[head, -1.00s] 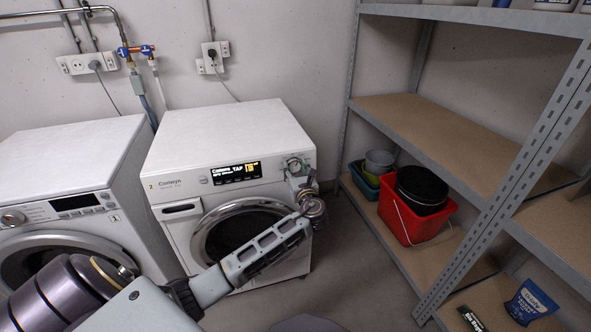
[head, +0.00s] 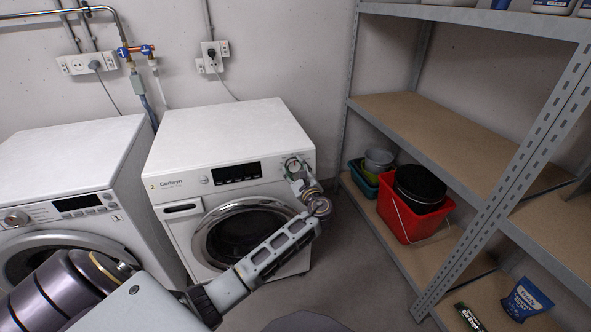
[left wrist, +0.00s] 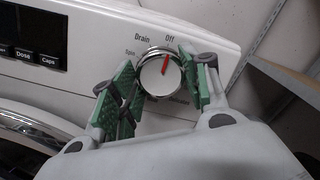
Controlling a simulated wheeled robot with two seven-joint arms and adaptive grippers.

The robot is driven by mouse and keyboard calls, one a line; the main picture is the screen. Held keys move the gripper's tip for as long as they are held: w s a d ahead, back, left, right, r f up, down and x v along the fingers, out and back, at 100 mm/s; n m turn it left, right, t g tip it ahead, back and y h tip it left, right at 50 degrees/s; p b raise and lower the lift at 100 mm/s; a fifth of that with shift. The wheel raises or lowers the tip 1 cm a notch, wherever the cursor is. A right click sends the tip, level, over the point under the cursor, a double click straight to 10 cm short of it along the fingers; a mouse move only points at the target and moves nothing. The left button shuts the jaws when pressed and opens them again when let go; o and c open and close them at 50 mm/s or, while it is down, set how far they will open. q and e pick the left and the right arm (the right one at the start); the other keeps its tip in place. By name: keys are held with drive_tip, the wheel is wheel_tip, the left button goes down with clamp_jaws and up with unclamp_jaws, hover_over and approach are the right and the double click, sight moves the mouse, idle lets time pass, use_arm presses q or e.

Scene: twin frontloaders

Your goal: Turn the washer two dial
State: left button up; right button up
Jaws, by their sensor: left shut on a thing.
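Washer two (head: 228,130) is the white machine on the right, marked with a 2. Its round dial (head: 294,164) sits at the right end of the front panel. In the left wrist view the dial (left wrist: 160,74) is silver-rimmed with a white face, and its red pointer points up, close to the "Off" label. My left gripper (head: 296,176) is at the dial. In the left wrist view the green-padded fingers of the left gripper (left wrist: 158,72) stand on both sides of the dial, shut on it. Labels below the dial are partly hidden. My right gripper is not in view.
Another washer (head: 70,165) stands to the left. A metal shelf (head: 440,112) stands to the right, with a red bucket (head: 408,222) on its lower board. A strip of grey floor (head: 350,255) is clear between washer two and the shelf.

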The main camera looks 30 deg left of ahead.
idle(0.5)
use_arm(q)
drive_tip(key=o, duration=1)
drive_tip(key=shift+s+d, duration=0.1)
drive_tip(key=shift+d, duration=0.05)
drive_tip(key=shift+v, duration=5.85)
drive_tip(key=shift+n, duration=0.4)
